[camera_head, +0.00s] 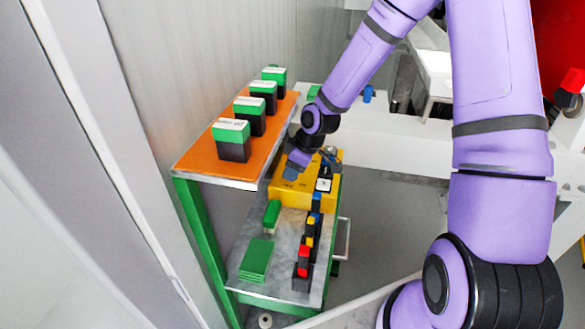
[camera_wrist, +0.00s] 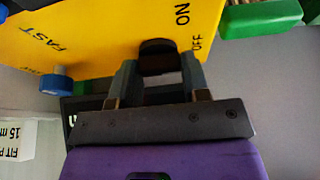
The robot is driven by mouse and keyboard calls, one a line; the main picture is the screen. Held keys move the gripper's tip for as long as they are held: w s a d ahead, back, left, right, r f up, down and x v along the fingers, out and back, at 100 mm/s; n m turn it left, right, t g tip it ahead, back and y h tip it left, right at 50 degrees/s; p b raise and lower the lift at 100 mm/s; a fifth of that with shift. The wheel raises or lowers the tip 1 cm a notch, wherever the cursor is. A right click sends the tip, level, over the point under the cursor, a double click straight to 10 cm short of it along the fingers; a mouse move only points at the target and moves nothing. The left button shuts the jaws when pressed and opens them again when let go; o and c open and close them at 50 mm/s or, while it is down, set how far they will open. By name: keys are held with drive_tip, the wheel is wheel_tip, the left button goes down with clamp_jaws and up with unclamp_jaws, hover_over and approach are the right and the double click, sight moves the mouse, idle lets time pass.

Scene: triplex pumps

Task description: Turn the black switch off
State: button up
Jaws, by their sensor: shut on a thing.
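The yellow control box (camera_head: 290,196) sits on the lower shelf of a green-framed cart. In the wrist view its yellow face (camera_wrist: 110,22) carries the words FAST, ON and OFF. The black switch (camera_wrist: 158,52) is on that face beside the ON and OFF marks. My gripper (camera_wrist: 159,72) has one finger on each side of the switch and is shut on it. In the head view my gripper (camera_head: 295,166) reaches down over the box, and the switch cannot be made out there. The switch's exact turn is hard to tell.
A blue knob (camera_wrist: 56,84) is on the box left of my gripper. An orange shelf (camera_head: 190,160) with several green-and-black boxes stands close left. Green blocks (camera_head: 257,260) and a red-topped black block (camera_head: 303,262) lie on the lower shelf (camera_head: 285,245). A wall rises behind.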

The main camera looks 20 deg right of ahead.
drive_tip(key=o, duration=0.6)
drive_tip(key=shift+o, duration=0.2)
drive_tip(key=v, duration=1)
drive_tip(key=shift+d+r, duration=0.15)
drive_tip(key=shift+r, duration=0.2)
drive_tip(key=shift+s, duration=0.1)
